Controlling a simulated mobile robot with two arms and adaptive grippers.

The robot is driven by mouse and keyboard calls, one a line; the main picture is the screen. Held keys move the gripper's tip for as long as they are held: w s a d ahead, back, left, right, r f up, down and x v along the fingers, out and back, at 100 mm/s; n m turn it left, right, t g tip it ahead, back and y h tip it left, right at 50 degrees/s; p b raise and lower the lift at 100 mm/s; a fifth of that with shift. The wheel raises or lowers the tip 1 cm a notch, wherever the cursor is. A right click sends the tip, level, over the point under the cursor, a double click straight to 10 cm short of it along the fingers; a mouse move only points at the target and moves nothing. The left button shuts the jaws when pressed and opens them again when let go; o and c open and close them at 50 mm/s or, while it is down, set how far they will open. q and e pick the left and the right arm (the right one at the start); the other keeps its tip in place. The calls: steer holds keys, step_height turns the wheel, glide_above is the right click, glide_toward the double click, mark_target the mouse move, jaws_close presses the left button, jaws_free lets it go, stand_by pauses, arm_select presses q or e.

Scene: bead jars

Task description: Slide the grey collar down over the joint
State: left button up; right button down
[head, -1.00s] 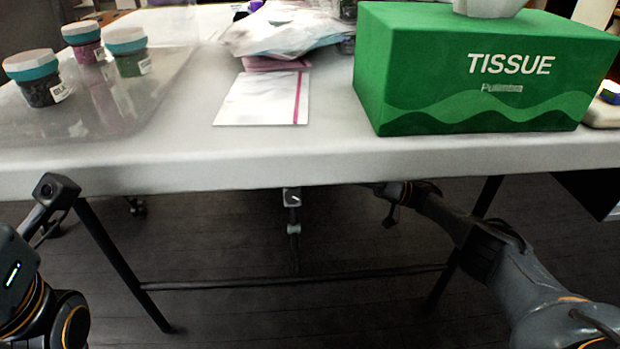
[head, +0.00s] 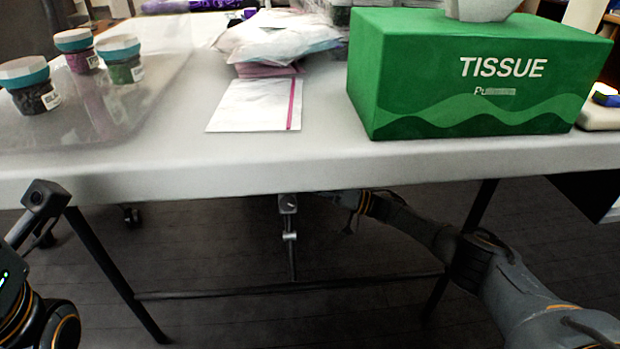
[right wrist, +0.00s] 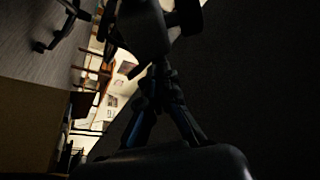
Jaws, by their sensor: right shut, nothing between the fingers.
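A small light-grey collar (head: 290,236) sits on the thin upright brace rod (head: 292,262) under the table. My right arm reaches in from the right beneath the table edge. Its front end is right of the bracket, partly hidden by the tabletop, and I see no clear contact with the collar. In the dark right wrist view, my right gripper (right wrist: 160,72) is shut and empty; the collar cannot be made out there. Only part of my left arm shows at the left; its fingers are out of view.
The white table (head: 330,170) carries a green tissue box (head: 480,85), a white packet (head: 255,105), plastic bags (head: 275,38) and lidded bead jars (head: 33,88) on a clear sheet. Black legs and a low crossbar (head: 290,286) stand below. Floor space under the table is open.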

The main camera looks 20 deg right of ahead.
steer(key=shift+s+a+f, duration=0.1)
steer(key=shift+s+f, duration=0.15)
steer(key=s+a+f, duration=0.1)
steer(key=s+f, duration=0.4)
steer(key=shift+a+f, duration=0.2)
steer(key=shift+f, duration=0.2)
